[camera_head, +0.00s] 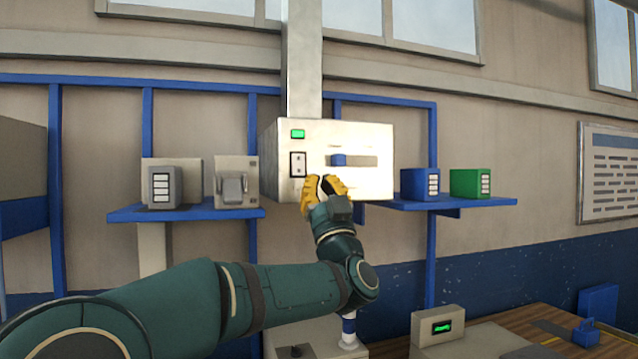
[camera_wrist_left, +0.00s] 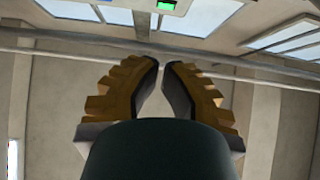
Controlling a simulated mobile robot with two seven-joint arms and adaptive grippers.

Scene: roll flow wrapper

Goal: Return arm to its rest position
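My left gripper (camera_head: 324,186), with yellow ridged fingers and dark inner pads, is raised in front of the lower part of the white wall-mounted machine box (camera_head: 350,136). My dark green left arm reaches up to it from the lower left. In the left wrist view the fingers (camera_wrist_left: 161,68) point upward with a narrow gap between them. Nothing is held there. I cannot tell whether the fingertips touch the box. The box has a lit green lamp (camera_head: 297,133), a switch plate (camera_head: 298,164) and a blue slider (camera_head: 339,160) at the slot's left end. My right gripper is not seen.
Blue shelves flank the box. A grey block (camera_head: 164,185) and a grey unit (camera_head: 236,183) stand left; a blue block (camera_head: 420,184) and a green block (camera_head: 470,183) stand right. A box with a green display (camera_head: 437,327) and a blue padlock-shaped object (camera_head: 585,335) are lower right.

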